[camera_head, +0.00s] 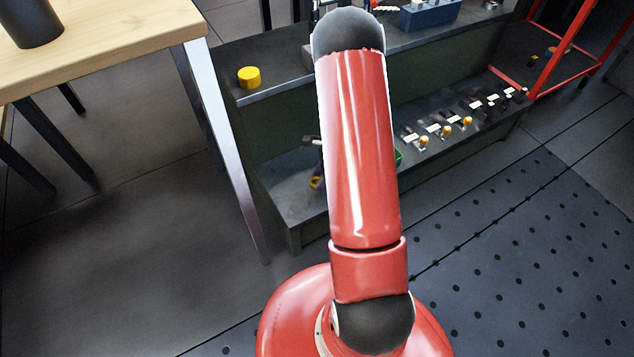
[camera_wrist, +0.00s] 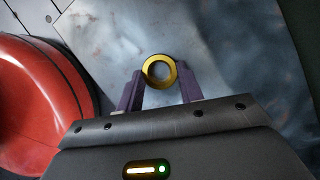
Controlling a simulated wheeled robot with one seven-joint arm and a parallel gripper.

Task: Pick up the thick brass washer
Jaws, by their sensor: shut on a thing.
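The thick brass washer (camera_wrist: 172,69) is a yellow ring with a wide round hole. In the wrist view it sits between the purple fingertips of my gripper (camera_wrist: 160,76), which is shut on it. A grey scuffed metal surface lies beyond it; I cannot tell whether the washer touches that surface. In the head view my red arm hides most of the gripper. A small yellow ring (camera_head: 314,184) shows left of the arm, over the lower shelf (camera_head: 290,200), and looks like the same washer.
Several small parts with yellow knobs (camera_head: 446,130) line the lower shelf to the right. A wooden table (camera_head: 110,40) with a metal leg stands close on the left.

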